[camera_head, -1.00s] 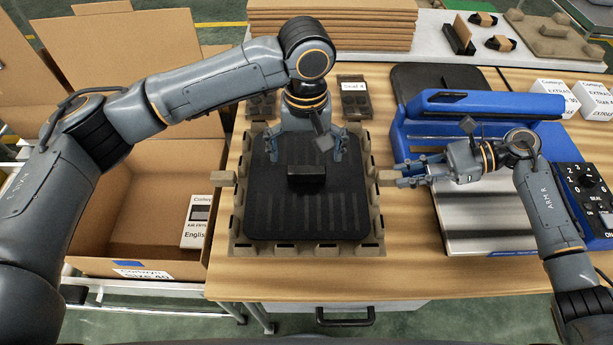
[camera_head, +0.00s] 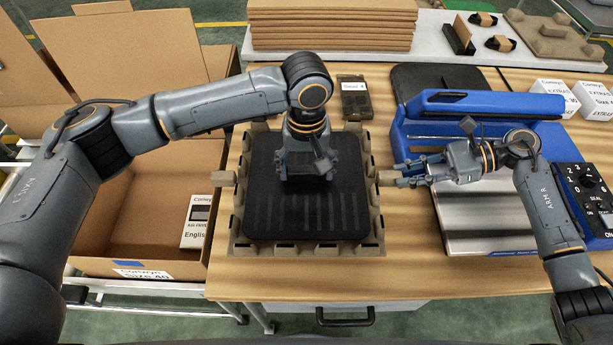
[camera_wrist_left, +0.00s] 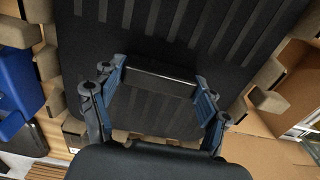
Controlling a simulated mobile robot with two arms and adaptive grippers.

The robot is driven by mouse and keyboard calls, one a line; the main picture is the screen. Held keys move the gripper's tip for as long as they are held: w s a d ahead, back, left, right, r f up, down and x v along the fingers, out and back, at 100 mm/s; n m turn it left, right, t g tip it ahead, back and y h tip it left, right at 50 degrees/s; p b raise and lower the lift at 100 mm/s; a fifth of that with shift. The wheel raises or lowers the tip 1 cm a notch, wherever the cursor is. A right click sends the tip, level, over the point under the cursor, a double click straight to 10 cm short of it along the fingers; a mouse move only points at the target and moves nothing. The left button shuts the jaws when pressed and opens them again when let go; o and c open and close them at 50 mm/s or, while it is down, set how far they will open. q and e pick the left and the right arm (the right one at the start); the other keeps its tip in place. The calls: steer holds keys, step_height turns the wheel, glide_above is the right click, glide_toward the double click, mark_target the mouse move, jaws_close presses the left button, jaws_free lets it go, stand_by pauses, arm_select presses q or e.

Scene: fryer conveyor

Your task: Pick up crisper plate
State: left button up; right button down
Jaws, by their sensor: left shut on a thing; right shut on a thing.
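The black ribbed crisper plate (camera_head: 305,217) lies flat in a brown moulded tray (camera_head: 376,222) on the wooden table. My left gripper (camera_head: 306,174) is over the middle of the plate, pointing down, and shut on its raised black handle. In the left wrist view the handle (camera_wrist_left: 160,78) sits between the two fingers; the gripper hides it in the head view. My right gripper (camera_head: 402,174) is shut on the tan tab (camera_head: 386,177) at the tray's right side.
A blue sealing machine (camera_head: 470,105) stands right of the tray. An open cardboard box (camera_head: 130,255) with a small white carton (camera_head: 197,222) is at the left. A dark part (camera_head: 355,100) lies behind the tray, and flat cardboard is stacked (camera_head: 330,27) further back.

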mark_target(306, 169)
arm_select(q)
steer(key=shift+c, duration=0.2)
step_height(306, 169, up, 10)
stand_by(0.4)
arm_select(e)
steer(key=c, duration=1.1)
jaws_free()
steer(key=shift+d, duration=0.1)
steer(key=v, duration=1.2)
